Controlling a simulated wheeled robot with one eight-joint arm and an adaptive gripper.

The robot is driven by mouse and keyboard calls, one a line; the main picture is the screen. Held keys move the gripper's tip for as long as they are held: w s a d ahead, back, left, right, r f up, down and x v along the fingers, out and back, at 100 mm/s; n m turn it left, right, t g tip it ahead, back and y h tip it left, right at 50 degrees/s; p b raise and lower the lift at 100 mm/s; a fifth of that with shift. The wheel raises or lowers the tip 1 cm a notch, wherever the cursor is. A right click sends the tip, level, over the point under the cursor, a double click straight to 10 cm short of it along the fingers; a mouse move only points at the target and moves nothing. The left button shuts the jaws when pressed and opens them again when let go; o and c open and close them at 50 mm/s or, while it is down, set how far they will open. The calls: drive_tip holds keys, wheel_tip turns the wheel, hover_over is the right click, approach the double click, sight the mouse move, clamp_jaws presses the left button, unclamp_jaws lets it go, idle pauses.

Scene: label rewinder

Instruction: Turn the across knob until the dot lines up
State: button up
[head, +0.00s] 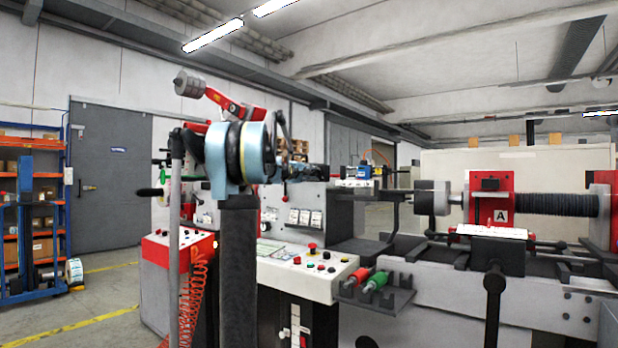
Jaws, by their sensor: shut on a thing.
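My arm, light blue and black, stands at the centre left of the head view. My gripper (326,171) is small and dark at the arm's far end, pointing right. It is shut on the across knob, at the left side of a small unit with a blue block (364,172). The knob itself is hidden by the jaws or too small to make out, and its dot cannot be seen.
A control panel (318,275) with buttons and a red emergency stop lies below my arm. Red and green handles (375,281) stick out beside it. The rewinder with its black ribbed shaft (555,204) fills the right. Floor is free at the left.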

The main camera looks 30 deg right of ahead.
drive_tip(key=shift+f+m, duration=0.15)
drive_tip(key=shift+m, duration=0.25)
drive_tip(key=o, duration=1.1)
drive_tip(key=shift+a, duration=0.2)
drive_tip(key=v, duration=1.1)
drive_tip(key=shift+a, duration=0.4)
